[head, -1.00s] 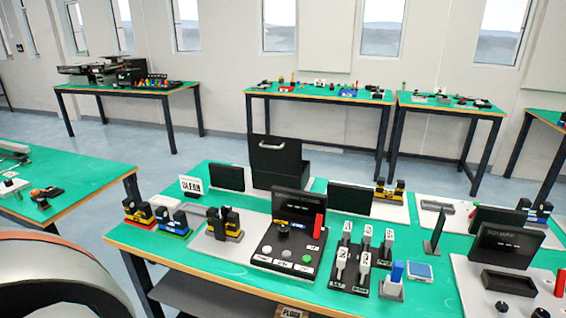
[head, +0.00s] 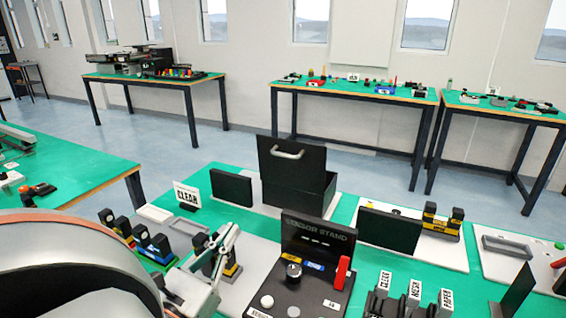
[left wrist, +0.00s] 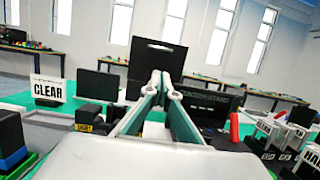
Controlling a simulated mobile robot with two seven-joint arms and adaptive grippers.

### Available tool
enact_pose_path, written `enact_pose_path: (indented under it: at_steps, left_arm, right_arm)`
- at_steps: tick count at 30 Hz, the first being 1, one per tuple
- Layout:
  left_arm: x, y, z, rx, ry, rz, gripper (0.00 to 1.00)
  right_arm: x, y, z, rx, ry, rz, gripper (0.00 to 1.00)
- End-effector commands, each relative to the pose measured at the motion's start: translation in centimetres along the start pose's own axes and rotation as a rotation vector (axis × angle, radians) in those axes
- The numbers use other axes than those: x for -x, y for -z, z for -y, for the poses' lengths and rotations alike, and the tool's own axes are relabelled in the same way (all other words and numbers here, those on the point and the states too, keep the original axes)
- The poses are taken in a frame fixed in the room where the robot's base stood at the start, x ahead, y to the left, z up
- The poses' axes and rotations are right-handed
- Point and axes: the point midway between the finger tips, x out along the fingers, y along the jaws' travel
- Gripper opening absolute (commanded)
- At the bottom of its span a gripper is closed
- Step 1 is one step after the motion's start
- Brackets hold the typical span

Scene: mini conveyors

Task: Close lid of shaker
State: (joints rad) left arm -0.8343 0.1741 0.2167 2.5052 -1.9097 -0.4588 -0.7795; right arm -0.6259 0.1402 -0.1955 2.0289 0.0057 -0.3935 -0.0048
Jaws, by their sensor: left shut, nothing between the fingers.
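The shaker is a black box (head: 318,196) on a pale base in the middle of the green table. Its black lid (head: 292,170) stands raised, with a light handle (head: 288,153) near its top edge. In the left wrist view the lid (left wrist: 150,60) shows straight ahead, beyond the fingers; the box below is largely hidden. My left gripper (head: 228,236) is shut and empty, in front and to the left of the shaker and apart from it. It also shows from behind in the left wrist view (left wrist: 159,77). My right gripper is not in view.
A black sensor stand (head: 318,240) stands in front of the shaker. A CLEAR sign (head: 187,194) and a black panel (head: 231,187) stand to its left, another black panel (head: 389,230) to its right. Small coloured blocks (head: 152,244) lie near my left arm.

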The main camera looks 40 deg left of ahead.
Motion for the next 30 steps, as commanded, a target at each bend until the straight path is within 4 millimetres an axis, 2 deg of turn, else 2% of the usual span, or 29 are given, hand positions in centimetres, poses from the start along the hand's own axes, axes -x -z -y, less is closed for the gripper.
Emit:
enact_pose_path:
  at_steps: [6,11,20,30]
  left_arm:
    - [-2.4,0.0,0.0,0.007,-0.003,0.005,0.0]
    - [-3.4,0.0,0.0,0.005,-0.001,0.002,0.0]
    - [-5.3,0.1,0.1,0.006,0.004,0.0,0.0]
    - [-8.0,0.1,0.1,0.004,0.005,0.001,0.0]
  right_arm:
    - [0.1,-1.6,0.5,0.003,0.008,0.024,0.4]
    - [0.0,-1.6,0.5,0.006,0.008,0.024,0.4]
    - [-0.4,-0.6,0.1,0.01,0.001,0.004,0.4]
    - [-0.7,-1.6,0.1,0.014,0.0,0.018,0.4]
